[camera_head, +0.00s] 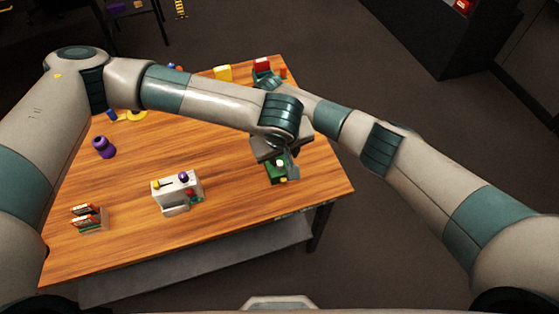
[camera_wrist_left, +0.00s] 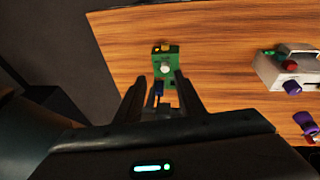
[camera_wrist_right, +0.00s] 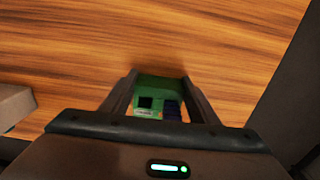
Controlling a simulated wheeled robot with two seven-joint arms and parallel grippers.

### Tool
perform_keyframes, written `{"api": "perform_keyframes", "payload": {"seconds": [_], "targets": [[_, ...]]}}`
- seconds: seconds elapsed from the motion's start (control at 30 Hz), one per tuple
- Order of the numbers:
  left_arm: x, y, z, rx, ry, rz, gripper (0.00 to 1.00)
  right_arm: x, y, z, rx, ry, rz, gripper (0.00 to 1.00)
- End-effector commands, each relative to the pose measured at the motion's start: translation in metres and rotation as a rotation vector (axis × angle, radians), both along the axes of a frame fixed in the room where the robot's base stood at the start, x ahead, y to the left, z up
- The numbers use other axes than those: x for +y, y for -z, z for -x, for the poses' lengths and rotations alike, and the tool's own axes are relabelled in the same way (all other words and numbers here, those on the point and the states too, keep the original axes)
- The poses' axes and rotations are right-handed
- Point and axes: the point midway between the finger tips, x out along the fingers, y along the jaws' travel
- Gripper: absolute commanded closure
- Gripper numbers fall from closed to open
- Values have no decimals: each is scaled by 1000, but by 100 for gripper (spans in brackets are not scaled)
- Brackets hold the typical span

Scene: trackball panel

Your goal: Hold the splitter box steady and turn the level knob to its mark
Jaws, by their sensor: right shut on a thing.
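The splitter box is a small green box (camera_head: 276,171) near the table's right front edge. A pale round knob (camera_wrist_left: 165,68) and a yellow patch (camera_wrist_left: 166,48) show on it in the left wrist view. My right gripper (camera_wrist_right: 157,92) is shut on the box; its fingers stand at either side of the green body, with a dark socket and a dark blue part between them. My left gripper (camera_wrist_left: 155,88) is open, fingers apart, close to the box and short of the knob. In the head view my left arm hides most of both grippers. I cannot make out the level mark.
A grey device (camera_head: 178,190) with yellow and purple knobs stands left of the box. Red and yellow blocks (camera_head: 223,73) lie at the back. Bare wood lies between device and box.

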Motion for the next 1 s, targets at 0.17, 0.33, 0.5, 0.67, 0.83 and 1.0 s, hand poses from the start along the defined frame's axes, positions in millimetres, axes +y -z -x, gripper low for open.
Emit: {"api": "perform_keyframes", "payload": {"seconds": [0.17,0.33,0.5,0.67,0.83,1.0], "targets": [[5,-2,-2,-57,214,-128,65,0,0,0,0,0,0,71],[8,-3,-2,-74,295,-180,65,0,0,0,0,0,0,71],[7,-3,-3,-80,297,-182,65,0,0,0,0,0,0,71],[7,-3,-3,-80,295,-181,65,0,0,0,0,0,0,71],[7,1,-4,-79,293,-180,65,0,0,0,0,0,0,71],[7,13,-9,-78,292,-179,65,0,0,0,0,0,0,71]]}}
